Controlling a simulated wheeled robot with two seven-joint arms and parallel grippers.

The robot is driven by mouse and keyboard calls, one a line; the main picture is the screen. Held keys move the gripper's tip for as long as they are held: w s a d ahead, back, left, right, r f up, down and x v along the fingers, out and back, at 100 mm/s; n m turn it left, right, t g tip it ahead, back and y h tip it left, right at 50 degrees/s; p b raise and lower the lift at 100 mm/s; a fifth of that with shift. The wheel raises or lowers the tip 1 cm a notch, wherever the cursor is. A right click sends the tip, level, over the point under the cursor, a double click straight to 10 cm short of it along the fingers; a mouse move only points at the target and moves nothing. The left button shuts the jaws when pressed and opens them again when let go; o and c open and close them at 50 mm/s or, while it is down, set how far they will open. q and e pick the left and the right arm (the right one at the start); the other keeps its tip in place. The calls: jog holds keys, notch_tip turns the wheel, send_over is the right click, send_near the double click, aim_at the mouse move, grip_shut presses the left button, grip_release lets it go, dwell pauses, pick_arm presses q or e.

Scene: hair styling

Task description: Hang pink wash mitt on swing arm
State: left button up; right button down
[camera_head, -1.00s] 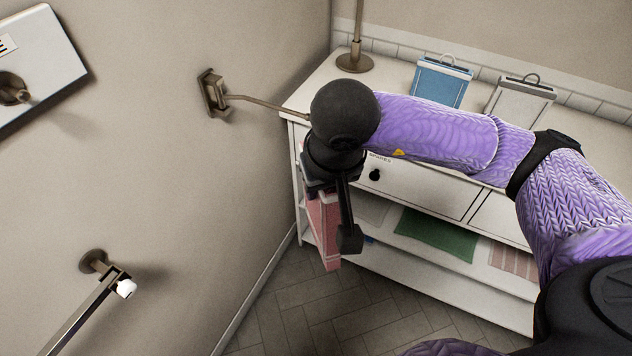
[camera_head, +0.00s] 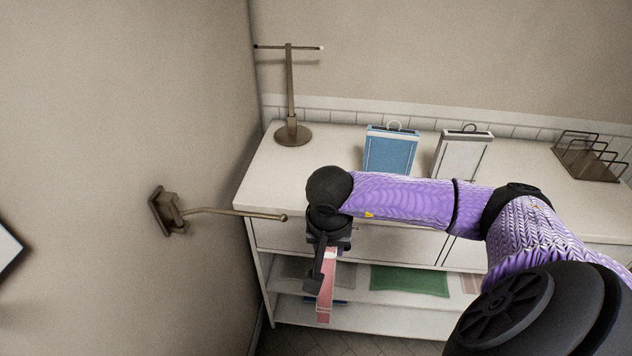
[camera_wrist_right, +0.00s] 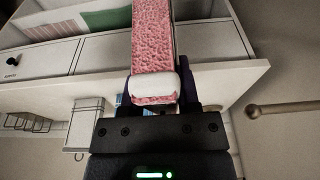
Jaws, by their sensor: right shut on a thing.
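The pink wash mitt (camera_head: 327,297) hangs below my right gripper (camera_head: 321,268), in front of the cabinet. In the right wrist view the mitt (camera_wrist_right: 152,45) is a textured pink strip with a white band, held between the dark fingers (camera_wrist_right: 154,100). My right gripper is shut on it. The bronze swing arm (camera_head: 232,212) juts from a wall bracket at left, and its knobbed tip ends just left of my right wrist, apart from the mitt in the picture. The rod's tip also shows at right in the right wrist view (camera_wrist_right: 285,107). My left gripper is out of view.
The white cabinet (camera_head: 258,178) has a T-shaped stand (camera_head: 290,95), a blue hanging pack (camera_head: 390,152), a pale one (camera_head: 461,158) and a wire rack (camera_head: 590,158) on top. A green cloth (camera_head: 410,281) lies on its shelf. The wall is close at left.

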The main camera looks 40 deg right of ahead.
pick_arm(q)
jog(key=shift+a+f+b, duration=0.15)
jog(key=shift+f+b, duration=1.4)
jog(key=shift+b, duration=0.05)
pick_arm(e)
jog(key=w+a, duration=0.7)
jog(key=w, duration=0.2)
jog(key=shift+a+f, duration=0.2)
jog(key=shift+f, duration=0.25)
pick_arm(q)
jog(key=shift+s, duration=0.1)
